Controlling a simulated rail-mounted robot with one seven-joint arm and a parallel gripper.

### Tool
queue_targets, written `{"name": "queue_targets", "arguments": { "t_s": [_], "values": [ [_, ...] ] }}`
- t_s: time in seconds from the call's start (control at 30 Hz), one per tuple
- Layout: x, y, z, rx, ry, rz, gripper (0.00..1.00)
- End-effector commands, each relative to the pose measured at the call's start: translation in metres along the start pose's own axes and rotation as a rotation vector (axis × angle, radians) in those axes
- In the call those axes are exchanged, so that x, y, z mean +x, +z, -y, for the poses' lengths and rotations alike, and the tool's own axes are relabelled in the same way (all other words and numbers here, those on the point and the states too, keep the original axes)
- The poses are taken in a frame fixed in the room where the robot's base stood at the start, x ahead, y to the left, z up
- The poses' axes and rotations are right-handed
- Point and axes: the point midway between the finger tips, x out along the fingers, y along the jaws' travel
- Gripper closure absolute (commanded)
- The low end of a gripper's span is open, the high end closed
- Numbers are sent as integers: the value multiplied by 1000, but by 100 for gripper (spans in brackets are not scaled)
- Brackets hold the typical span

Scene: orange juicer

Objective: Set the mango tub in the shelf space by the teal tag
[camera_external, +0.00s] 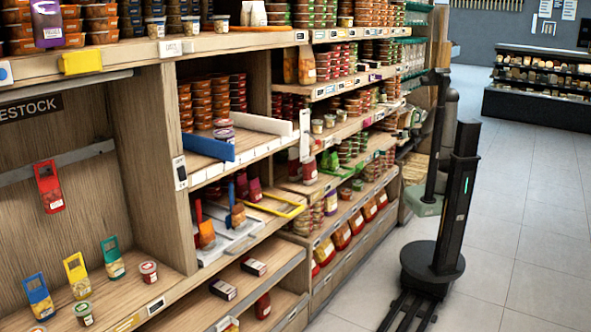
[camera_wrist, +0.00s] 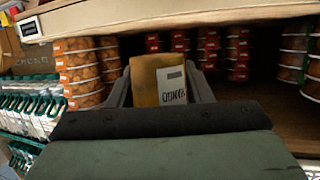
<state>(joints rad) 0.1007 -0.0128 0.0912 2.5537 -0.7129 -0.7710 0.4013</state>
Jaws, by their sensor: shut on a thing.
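My gripper (camera_wrist: 160,88) is shut on an orange-brown tub (camera_wrist: 144,84), held upright between the two dark fingers in the wrist view. Its pale label (camera_wrist: 172,86) has dark handwritten-looking lettering that seems to include "mango", so I take it for the mango tub. The tub is in front of a shelf space with stacked tubs behind it; I cannot tell whether it touches the shelf. In the external view my arm stands at the right, by the far shelves, and my gripper cannot be made out there. I cannot make out a teal tag in either view.
Stacked orange tubs (camera_wrist: 82,72) stand left of my gripper, and red-lidded stacks (camera_wrist: 237,55) stand behind. A shelf board (camera_wrist: 170,18) runs overhead. Bare shelf (camera_wrist: 265,108) shows at the right. In the external view, a yellow tag (camera_external: 80,62) hangs on the near shelf edge; the aisle floor (camera_external: 530,230) is clear.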

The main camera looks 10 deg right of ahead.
Motion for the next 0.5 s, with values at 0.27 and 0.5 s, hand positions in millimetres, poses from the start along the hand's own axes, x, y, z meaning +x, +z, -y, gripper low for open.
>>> {"name": "queue_targets", "arguments": {
  "t_s": [0.27, 0.5],
  "values": [
    [49, -15, 5, -4, -8, 2, 78],
    [111, -35, 5, -4, -7, 1, 78]
  ]
}}
